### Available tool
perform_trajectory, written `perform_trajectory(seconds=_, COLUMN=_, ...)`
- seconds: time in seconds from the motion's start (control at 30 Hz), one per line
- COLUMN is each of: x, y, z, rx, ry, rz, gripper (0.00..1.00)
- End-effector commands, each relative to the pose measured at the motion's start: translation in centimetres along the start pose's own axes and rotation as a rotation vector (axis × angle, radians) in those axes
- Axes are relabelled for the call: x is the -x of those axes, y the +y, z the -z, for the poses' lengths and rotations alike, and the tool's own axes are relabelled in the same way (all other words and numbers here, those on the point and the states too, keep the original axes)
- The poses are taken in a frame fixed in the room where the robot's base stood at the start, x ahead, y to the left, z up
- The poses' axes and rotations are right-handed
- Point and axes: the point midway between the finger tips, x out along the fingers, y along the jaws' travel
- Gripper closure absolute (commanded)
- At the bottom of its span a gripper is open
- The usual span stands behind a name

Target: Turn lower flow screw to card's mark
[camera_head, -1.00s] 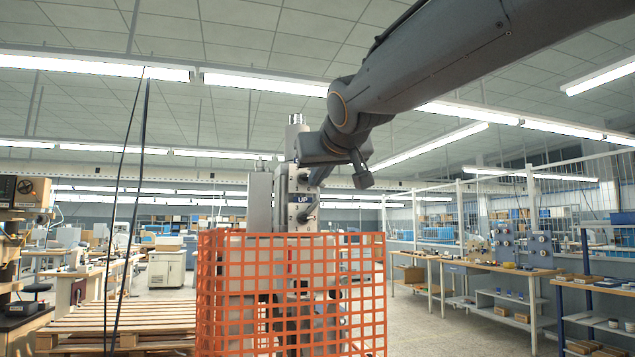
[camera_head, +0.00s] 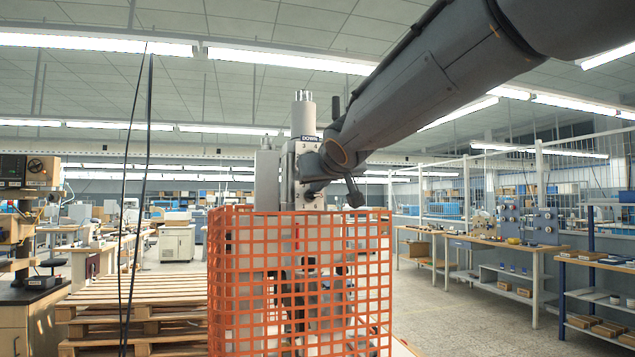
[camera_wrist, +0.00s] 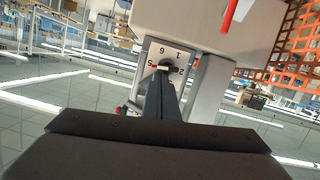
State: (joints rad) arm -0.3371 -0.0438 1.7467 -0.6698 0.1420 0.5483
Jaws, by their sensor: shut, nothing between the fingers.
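In the wrist view, a pale dial plate (camera_wrist: 160,49) carries the numbers 6, 1, 2 and 5 around a small dark screw head (camera_wrist: 167,64). A small red mark shows at its left. My gripper (camera_wrist: 166,76) is shut, its dark fingertips at or just in front of the screw; contact cannot be told. In the head view, the grey machine column (camera_head: 304,118) has a "DOWN" label (camera_head: 310,138) near its top. My gripper end is against its front below that label, largely hidden by my own wrist, as is the lower plate. No card can be made out.
An orange mesh barrier (camera_head: 300,222) stands around the machine's lower front, just below my wrist. Wooden pallets (camera_head: 150,305) are stacked to the left, with dark cables hanging in front. Workbenches (camera_head: 490,242) stand farther right, with open floor before them.

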Motion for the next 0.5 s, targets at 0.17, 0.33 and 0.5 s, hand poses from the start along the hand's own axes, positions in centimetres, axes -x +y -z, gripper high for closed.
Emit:
perform_trajectory(seconds=0.17, x=0.0, y=0.0, z=0.0, rx=0.0, ry=0.0, rz=0.0, gripper=1.0)
perform_trajectory(seconds=0.33, x=-0.2, y=0.1, z=-0.6, rx=-0.001, ry=0.0, rz=0.0, gripper=1.0)
perform_trajectory(seconds=0.5, x=-0.3, y=0.2, z=-1.2, rx=0.0, ry=-0.004, rz=0.0, gripper=1.0)
